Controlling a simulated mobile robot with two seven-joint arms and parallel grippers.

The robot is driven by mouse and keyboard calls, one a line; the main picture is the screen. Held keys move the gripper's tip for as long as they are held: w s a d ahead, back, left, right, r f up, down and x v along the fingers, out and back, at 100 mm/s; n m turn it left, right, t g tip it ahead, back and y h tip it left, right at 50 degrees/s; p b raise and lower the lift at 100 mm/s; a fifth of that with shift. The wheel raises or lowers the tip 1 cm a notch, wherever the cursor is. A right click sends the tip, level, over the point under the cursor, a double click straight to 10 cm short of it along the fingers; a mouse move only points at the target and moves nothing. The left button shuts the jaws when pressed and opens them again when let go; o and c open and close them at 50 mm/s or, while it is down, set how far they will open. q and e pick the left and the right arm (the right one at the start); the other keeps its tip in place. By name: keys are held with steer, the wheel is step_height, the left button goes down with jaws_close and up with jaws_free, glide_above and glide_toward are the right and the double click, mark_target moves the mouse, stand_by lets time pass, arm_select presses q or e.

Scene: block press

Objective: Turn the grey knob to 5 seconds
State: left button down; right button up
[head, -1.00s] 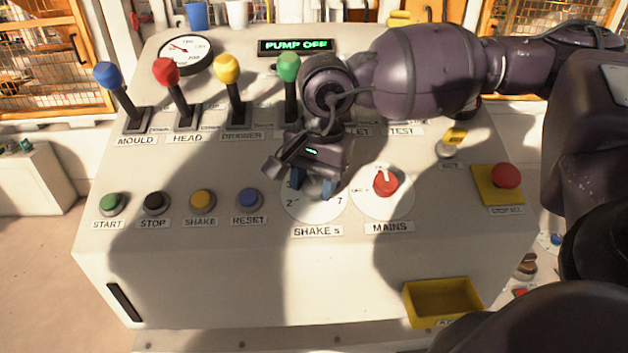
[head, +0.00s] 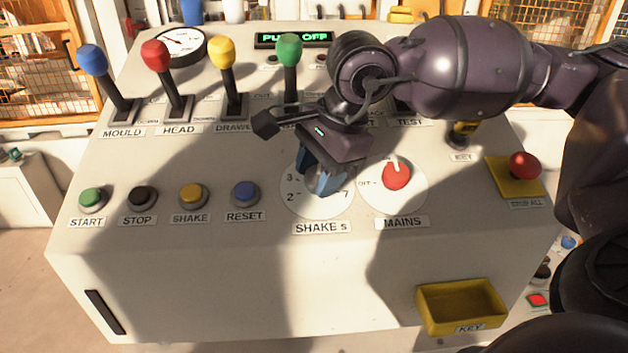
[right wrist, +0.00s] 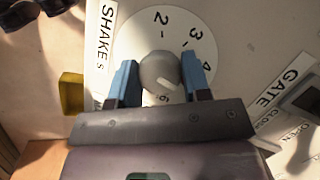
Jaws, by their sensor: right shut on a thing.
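The grey knob (right wrist: 158,70) sits at the centre of the white SHAKE s dial (head: 292,207), which also shows in the right wrist view (right wrist: 143,35). My right gripper (right wrist: 160,80) has its blue fingers shut on opposite sides of the knob. The right wrist view shows 2, 3 and 4, and a 6 partly covered by the gripper body; 5 is hidden. The knob's pale mark points toward the gripper body, near the 6; its exact reading is unclear. My left gripper is not in view.
The red MAINS knob (head: 396,176) is close on the right. Green, black, yellow and blue buttons (head: 245,193) are on the left. Coloured levers (head: 289,50) stand behind. A red STOP ALL button (head: 524,165) and yellow KEY tray (head: 462,304) are further right.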

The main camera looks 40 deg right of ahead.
steer(key=shift+f+m+t+b, duration=0.1)
steer(key=shift+m+t+b, duration=0.45)
steer(key=shift+m, duration=0.45)
steer(key=shift+s, duration=0.1)
steer(key=o, duration=0.9)
steer(key=shift+r, duration=0.2)
steer(key=p+v, duration=0.1)
steer(key=v, duration=0.9)
steer(key=shift+d+r, duration=0.2)
steer(key=shift+r, duration=0.1)
